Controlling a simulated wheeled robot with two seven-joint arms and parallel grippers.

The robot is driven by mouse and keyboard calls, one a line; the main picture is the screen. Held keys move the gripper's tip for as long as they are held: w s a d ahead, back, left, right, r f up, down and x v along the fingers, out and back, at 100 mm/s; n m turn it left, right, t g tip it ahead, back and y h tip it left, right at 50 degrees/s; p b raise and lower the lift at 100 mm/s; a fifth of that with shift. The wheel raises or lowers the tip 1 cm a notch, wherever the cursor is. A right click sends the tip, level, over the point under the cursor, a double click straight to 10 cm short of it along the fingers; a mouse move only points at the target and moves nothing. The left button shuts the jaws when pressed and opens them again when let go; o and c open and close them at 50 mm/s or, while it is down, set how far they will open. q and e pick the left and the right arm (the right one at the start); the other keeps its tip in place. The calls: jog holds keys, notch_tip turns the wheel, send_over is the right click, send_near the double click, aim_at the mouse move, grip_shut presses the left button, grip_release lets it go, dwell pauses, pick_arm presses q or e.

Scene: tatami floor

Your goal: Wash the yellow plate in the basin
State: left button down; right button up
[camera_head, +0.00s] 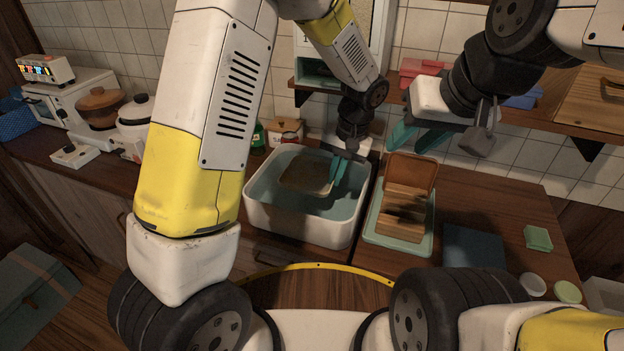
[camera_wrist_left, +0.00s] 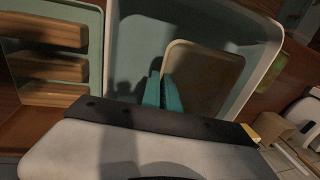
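The yellow plate (camera_head: 303,174), squarish and dull tan-yellow in this light, is inside the white basin (camera_head: 297,224), tilted over its blue-green interior. My left gripper (camera_head: 338,170) reaches down into the basin, its teal fingers closed at the plate's right edge. In the left wrist view, the plate (camera_wrist_left: 207,78) extends from the fingers (camera_wrist_left: 163,92), which pinch its near edge. The fingers hide part of that edge. My right gripper (camera_head: 418,137) is open and empty, above and behind the rack area to the right of the basin.
Right of the basin, brown plates stand in a rack on a pale green tray (camera_head: 370,225). A dark blue cloth-like square (camera_head: 472,246) and a green sponge-like block (camera_head: 538,238) lie further right. A wooden shelf (camera_head: 545,118) hangs above. Pots (camera_head: 135,112) stand at left.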

pick_arm(q)
jog(key=shift+r, duration=1.85)
jog(key=shift+r, duration=0.1)
jog(key=shift+r, duration=1.9)
